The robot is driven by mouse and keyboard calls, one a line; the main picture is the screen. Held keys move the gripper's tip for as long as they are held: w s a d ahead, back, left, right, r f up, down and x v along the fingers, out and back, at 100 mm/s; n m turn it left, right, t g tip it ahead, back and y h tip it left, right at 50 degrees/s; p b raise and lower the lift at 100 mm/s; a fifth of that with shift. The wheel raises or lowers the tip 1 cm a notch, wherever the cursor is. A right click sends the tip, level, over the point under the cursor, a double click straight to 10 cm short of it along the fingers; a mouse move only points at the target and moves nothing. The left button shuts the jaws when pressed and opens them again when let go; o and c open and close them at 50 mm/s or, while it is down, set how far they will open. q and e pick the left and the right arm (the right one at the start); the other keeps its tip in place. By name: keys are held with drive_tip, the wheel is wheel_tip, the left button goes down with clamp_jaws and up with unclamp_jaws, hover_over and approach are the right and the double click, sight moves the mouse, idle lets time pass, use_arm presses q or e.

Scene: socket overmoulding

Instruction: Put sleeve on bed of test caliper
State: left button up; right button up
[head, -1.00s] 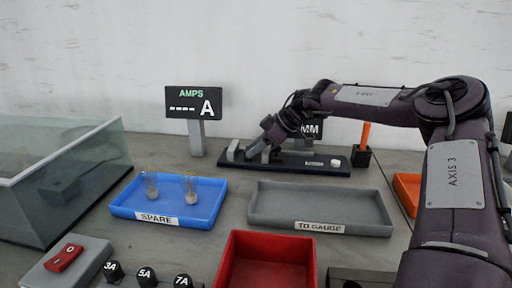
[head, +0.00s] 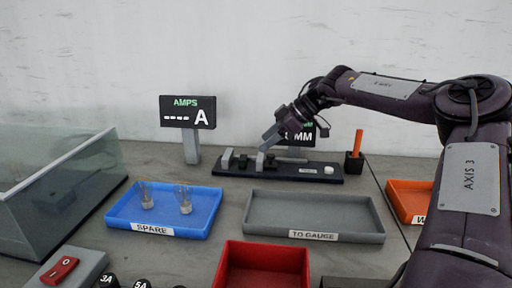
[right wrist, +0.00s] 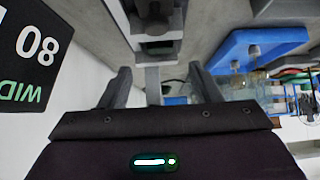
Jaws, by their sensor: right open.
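The test caliper is a long dark bed (head: 232,171) at the back, with upright grey blocks, a pale bar and a white round button on top. My right gripper (head: 267,141) is just above the caliper's left half, pointing down and left. In the right wrist view its two fingers (right wrist: 161,86) stand apart, with a pale grey upright caliper part visible between and beyond them. No sleeve shows in its grasp. I cannot make out a separate sleeve on the bed; the gripper hides part of it. My left gripper is out of view.
A blue SPARE tray (head: 113,211) holds two small clear-topped pieces. A grey TO GAUGE tray (head: 253,223) looks empty. A red bin (head: 228,262), AMPS display (head: 188,112), MM display (head: 309,135) and black holder with an orange stick (head: 354,160) stand around.

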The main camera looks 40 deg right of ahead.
drive_tip(key=shift+v, duration=2.2)
